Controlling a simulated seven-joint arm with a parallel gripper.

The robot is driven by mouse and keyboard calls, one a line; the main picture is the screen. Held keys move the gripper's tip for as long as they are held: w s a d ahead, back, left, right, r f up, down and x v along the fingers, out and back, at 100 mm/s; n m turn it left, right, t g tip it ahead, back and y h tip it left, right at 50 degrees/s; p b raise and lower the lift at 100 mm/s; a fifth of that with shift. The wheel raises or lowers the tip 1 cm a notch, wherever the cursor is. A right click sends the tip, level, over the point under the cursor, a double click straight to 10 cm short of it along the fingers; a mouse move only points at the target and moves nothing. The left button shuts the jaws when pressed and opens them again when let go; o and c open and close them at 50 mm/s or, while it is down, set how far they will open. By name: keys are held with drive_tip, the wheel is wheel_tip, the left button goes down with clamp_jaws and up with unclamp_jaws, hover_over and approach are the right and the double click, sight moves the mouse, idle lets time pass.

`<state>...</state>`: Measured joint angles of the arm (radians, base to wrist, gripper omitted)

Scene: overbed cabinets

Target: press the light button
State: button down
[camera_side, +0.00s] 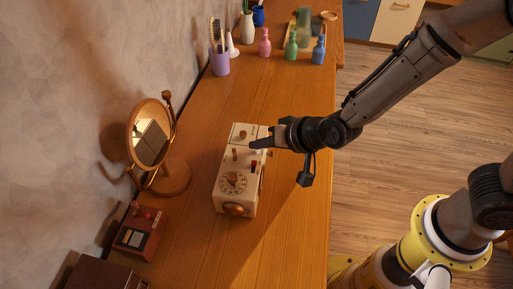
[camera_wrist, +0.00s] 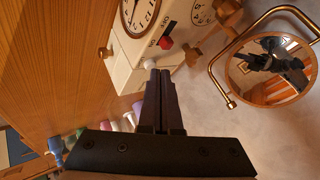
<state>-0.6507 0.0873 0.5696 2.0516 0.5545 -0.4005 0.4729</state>
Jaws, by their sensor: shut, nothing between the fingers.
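A cream box (camera_side: 223,199) with a clock dial (camera_side: 233,182), wooden knobs and small controls stands on the wooden table. In the wrist view the box (camera_wrist: 127,73) shows a red switch (camera_wrist: 165,43) marked ON and OFF, and a small round white button (camera_wrist: 149,64). I cannot read a label that names the light button. My gripper (camera_side: 254,144) reaches over the box from the right, shut and empty. In the wrist view its fingertips (camera_wrist: 159,73) are right beside the white button; I cannot tell whether they touch it.
A round mirror (camera_side: 152,134) on a wooden stand is left of the box, near the wall. A dark red box (camera_side: 139,231) sits at the front left. A purple brush cup (camera_side: 220,63) and several coloured bottles stand at the back. The table right of the box is clear.

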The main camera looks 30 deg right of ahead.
drive_tip(key=shift+f, duration=0.3)
drive_tip(key=shift+r, duration=0.2)
idle(0.4)
drive_tip(key=shift+r, duration=0.65)
drive_tip(key=shift+r, duration=2.5)
